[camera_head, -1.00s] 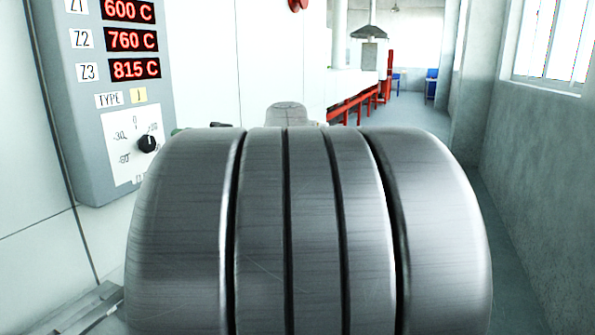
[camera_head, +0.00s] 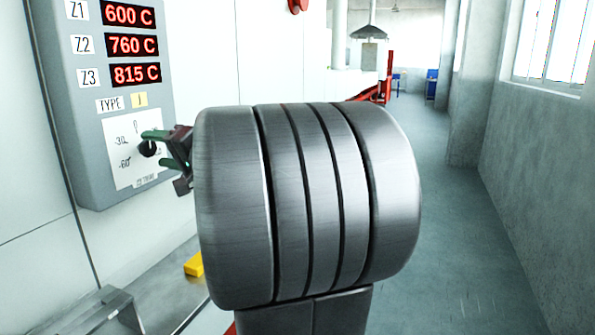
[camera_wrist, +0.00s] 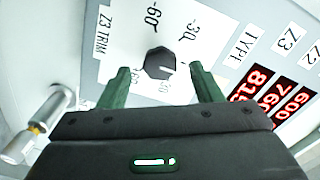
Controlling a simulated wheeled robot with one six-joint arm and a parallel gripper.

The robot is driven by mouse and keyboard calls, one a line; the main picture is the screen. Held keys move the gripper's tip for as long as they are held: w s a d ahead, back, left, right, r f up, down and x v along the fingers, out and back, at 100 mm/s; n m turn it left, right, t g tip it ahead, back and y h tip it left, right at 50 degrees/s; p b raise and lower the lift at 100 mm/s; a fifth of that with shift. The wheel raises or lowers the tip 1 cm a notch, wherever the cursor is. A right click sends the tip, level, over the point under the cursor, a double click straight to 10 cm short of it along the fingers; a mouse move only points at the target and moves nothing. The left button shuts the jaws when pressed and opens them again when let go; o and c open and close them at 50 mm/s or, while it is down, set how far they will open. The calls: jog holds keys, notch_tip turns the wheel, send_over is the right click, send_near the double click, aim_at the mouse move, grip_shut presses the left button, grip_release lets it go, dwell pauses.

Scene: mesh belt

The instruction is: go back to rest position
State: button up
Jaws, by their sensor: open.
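The control panel (camera_head: 72,130) is on the left wall, with red readouts (camera_head: 131,45) of 600 C, 760 C and 815 C. Its black trim knob (camera_head: 147,149) sits on a white dial plate, partly hidden by my gripper (camera_head: 150,140). In the wrist view, my gripper (camera_wrist: 160,75) has its two green fingers spread wide and nothing held between them. The dark knob (camera_wrist: 159,63) shows in the gap between the fingertips, with clear space on both sides. Whether the fingertips reach past the knob's face, I cannot tell.
My large grey arm link fills the middle of the head view. A grey metal stand (camera_head: 95,310) is at lower left, and a yellow block (camera_head: 194,264) lies beyond it. The floor (camera_head: 450,240) on the right is clear up to the wall.

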jog(key=shift+x, duration=1.1)
jog(key=shift+a+n, duration=0.1)
jog(key=shift+n, duration=0.2)
jog(key=shift+r+n, duration=0.1)
jog(key=shift+n, duration=0.7)
jog(key=n+p, duration=0.2)
jog(key=n, duration=0.2)
jog(key=shift+n, duration=0.3)
jog(key=n+p, duration=0.5)
jog(key=shift+b+v, duration=0.6)
jog(key=shift+v, duration=1.1)
